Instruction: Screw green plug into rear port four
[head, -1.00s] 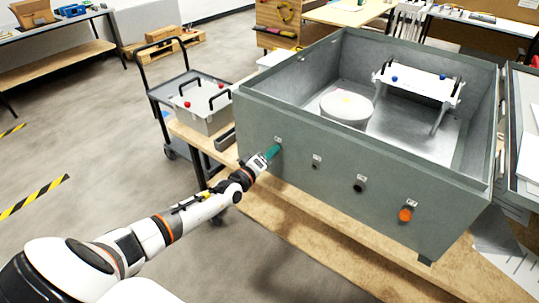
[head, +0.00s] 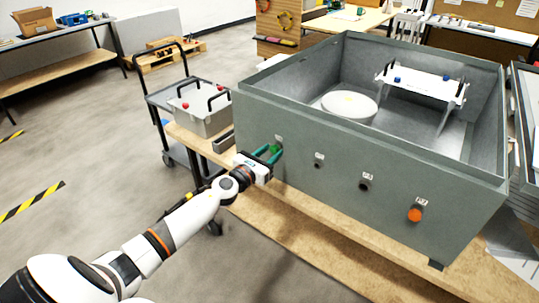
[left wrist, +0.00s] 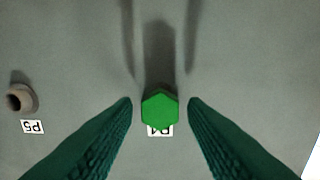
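The green plug (head: 275,149) sits at the leftmost port on the grey housing's outer wall. In the left wrist view the green hexagonal plug head (left wrist: 160,109) partly covers a label that reads P4 upside down. How deep it sits in the port is hidden behind its head. My left gripper (head: 271,153) is at this port, its teal fingers on either side of the plug. The wrist view shows the gripper (left wrist: 160,104) open, with a gap between each fingertip and the plug. My right gripper is not in view.
The grey housing (head: 330,185) stands on a wooden bench (head: 310,225). Its wall also has two dark ports (head: 319,160) (head: 365,184) and an orange plug (head: 414,215). A cart with a grey box (head: 205,122) stands left of it.

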